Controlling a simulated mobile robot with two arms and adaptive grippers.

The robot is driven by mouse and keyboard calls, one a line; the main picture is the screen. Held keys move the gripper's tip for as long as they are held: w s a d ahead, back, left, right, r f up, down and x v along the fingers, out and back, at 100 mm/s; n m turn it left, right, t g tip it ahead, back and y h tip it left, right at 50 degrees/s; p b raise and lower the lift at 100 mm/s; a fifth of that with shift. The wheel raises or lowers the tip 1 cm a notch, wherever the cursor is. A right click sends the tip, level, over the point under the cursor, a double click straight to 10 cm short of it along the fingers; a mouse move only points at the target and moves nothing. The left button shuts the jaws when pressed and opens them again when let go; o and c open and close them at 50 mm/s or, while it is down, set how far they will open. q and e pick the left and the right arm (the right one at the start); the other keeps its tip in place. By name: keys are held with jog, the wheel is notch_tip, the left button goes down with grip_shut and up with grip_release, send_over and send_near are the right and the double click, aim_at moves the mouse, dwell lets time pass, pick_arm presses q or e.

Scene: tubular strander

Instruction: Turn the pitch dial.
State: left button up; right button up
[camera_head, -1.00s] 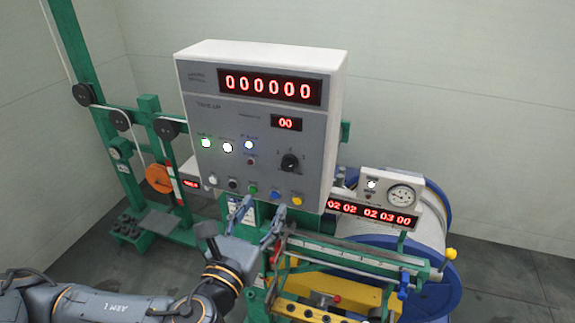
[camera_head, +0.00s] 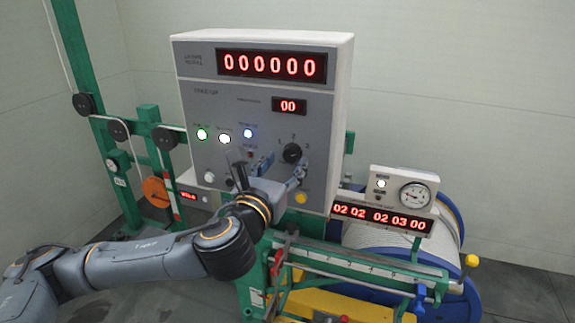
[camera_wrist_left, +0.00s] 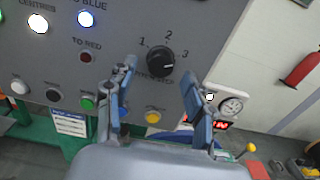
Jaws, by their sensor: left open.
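The dial is a black round knob (camera_head: 292,153) on the grey front of the control box, with the numbers 1, 2 and 3 around it. It also shows in the left wrist view (camera_wrist_left: 160,61), between and just beyond my fingertips; which number it points to is hard to tell. The lettering below it is partly hidden. My left gripper (camera_head: 269,165) is open and empty in front of the panel, just below and left of the knob in the head view. In the left wrist view its fingers (camera_wrist_left: 158,72) stand apart on either side below the knob. My right gripper is not in view.
The control box (camera_head: 190,100) carries red displays, lit lamps and a row of push buttons, including a yellow one (camera_head: 301,198). A gauge box (camera_head: 414,193) stands to the right above a blue-rimmed drum. Green machine rails lie below.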

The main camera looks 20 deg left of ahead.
pick_arm(q)
jog(key=shift+w, duration=1)
grip_shut()
jog(key=shift+n, duration=0.3)
jog(key=n, duration=0.4)
jog(key=shift+d+n+p, duration=0.1)
jog(key=shift+n+p, duration=0.3)
jog(key=n, duration=0.6)
jog(key=shift+p, duration=0.4)
jog(key=shift+n, duration=0.3)
